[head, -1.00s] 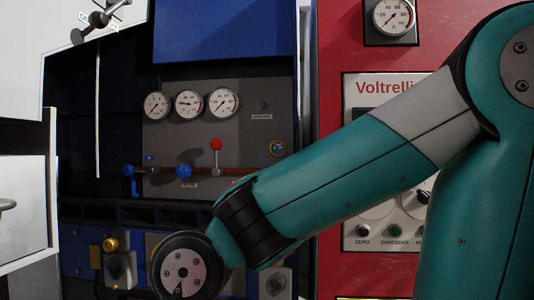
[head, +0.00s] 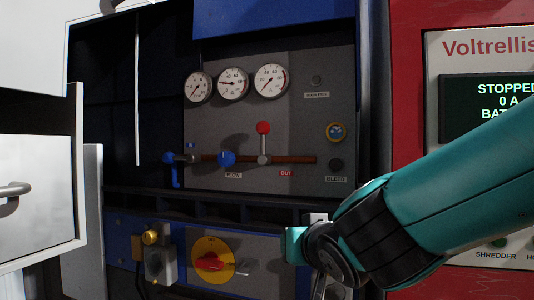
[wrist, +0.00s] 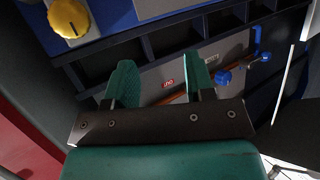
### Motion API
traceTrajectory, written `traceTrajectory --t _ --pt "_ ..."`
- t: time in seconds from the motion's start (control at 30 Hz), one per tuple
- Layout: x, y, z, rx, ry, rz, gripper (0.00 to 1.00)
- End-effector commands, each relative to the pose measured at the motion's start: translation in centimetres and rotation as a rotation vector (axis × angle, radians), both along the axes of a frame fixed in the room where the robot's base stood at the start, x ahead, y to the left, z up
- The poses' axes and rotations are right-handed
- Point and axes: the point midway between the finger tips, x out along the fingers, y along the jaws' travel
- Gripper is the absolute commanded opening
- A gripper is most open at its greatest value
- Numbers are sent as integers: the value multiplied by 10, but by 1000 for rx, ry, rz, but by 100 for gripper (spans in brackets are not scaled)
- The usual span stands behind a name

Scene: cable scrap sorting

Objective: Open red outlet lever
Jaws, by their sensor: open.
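The red outlet lever (head: 263,128) has a red ball on a pale stem. It stands upright from the copper pipe (head: 290,159), beside a red OUT label (head: 286,173). My gripper (wrist: 160,72) is open and empty in the wrist view, with its two teal fingers apart. The OUT label (wrist: 167,83) shows between the fingers, upside down, with part of the pipe behind them. I cannot make out the red ball in the wrist view. In the head view my wrist is below and to the right of the lever, apart from it.
A blue valve (head: 227,158) sits on the pipe left of the lever. Several gauges (head: 233,84) are above. A dark slotted ledge (head: 230,208) runs below the pipe. A yellow and red rotary switch (head: 212,261) is lower down. A white drawer (head: 40,190) stands at left.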

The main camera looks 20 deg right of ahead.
Motion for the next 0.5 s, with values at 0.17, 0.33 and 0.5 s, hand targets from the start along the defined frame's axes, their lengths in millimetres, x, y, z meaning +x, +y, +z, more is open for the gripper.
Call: traceTrajectory --t 0.17,0.33,0.5 --pt "16 9 79 -67 -466 -18 50" --pt "8 25 121 -118 -690 31 50" --pt "13 29 138 -134 -738 44 50"
